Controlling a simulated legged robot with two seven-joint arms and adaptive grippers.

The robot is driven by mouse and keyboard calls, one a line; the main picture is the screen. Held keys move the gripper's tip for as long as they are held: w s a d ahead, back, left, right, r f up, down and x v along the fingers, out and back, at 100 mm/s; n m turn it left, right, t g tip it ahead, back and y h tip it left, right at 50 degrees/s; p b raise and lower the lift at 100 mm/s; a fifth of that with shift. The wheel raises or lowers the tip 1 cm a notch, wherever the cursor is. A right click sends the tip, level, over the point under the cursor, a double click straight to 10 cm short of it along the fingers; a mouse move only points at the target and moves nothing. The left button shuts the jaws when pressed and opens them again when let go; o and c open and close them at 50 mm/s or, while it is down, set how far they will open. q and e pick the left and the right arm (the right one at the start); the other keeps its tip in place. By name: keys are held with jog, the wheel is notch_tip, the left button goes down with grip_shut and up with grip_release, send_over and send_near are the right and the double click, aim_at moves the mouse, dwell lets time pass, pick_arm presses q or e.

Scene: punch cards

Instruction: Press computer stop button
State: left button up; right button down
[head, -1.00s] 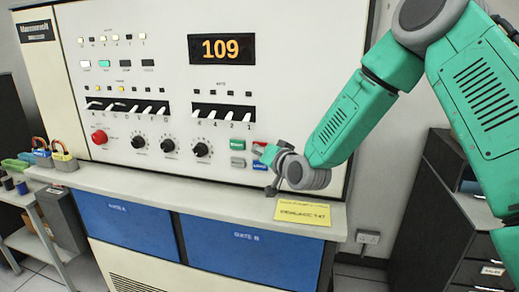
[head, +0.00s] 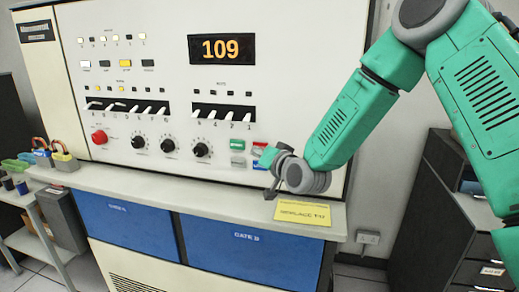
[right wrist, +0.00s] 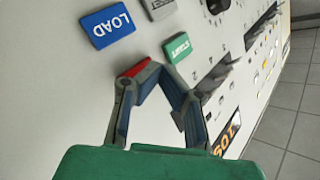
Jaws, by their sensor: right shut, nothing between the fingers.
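The red stop button (head: 257,149) is at the lower right of the computer's panel, above the blue LOAD button (head: 259,164). In the right wrist view the red button (right wrist: 135,69) is mostly hidden behind my finger; its label cannot be read. My right gripper (head: 267,160) is shut and empty, right against or very close to the red button. In the right wrist view its fingertips (right wrist: 160,66) lie between the red button and the green START button (right wrist: 178,48). I cannot tell whether they touch. My left gripper is not in view.
A grey button (head: 238,161) sits below the green START button. A yellow lamp (head: 125,63) is lit. A yellow note (head: 302,212) lies on the ledge under the panel. Dark drawers stand at right.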

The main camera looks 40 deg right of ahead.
jog(key=shift+a, duration=0.1)
jog(key=shift+s+a, duration=1.65)
jog(key=shift+a, duration=0.2)
jog(key=shift+f, duration=0.1)
